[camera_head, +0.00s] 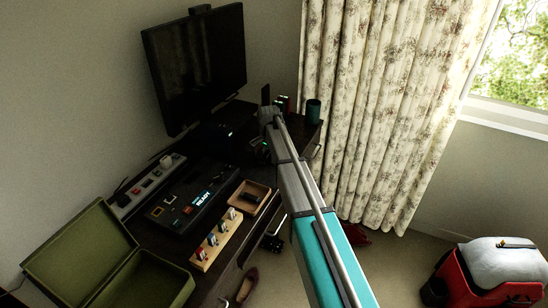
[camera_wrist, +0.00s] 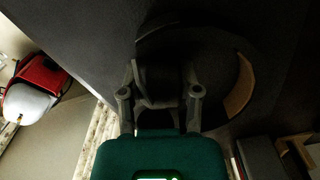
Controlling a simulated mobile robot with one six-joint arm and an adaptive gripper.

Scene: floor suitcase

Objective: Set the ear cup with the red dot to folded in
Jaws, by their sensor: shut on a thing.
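In the wrist view my gripper (camera_wrist: 162,78) is shut on a dark piece (camera_wrist: 163,66) between its fingers, which appears to be an ear cup. A dark curved band with a tan inner face (camera_wrist: 240,86) lies right of it, looking like part of the headphones. The picture is too dark to show the red dot or how far the cup is folded. In the head view my arm reaches to the far end of the dark desk, and its own wrist hides the headphones and the fingertips.
A monitor (camera_head: 197,66), a dark console (camera_head: 192,196), a wooden tray (camera_head: 250,189) and a peg board (camera_head: 217,240) stand on the desk. A dark green cup (camera_head: 313,112) is close to my wrist. An open green case (camera_head: 150,281) lies front left.

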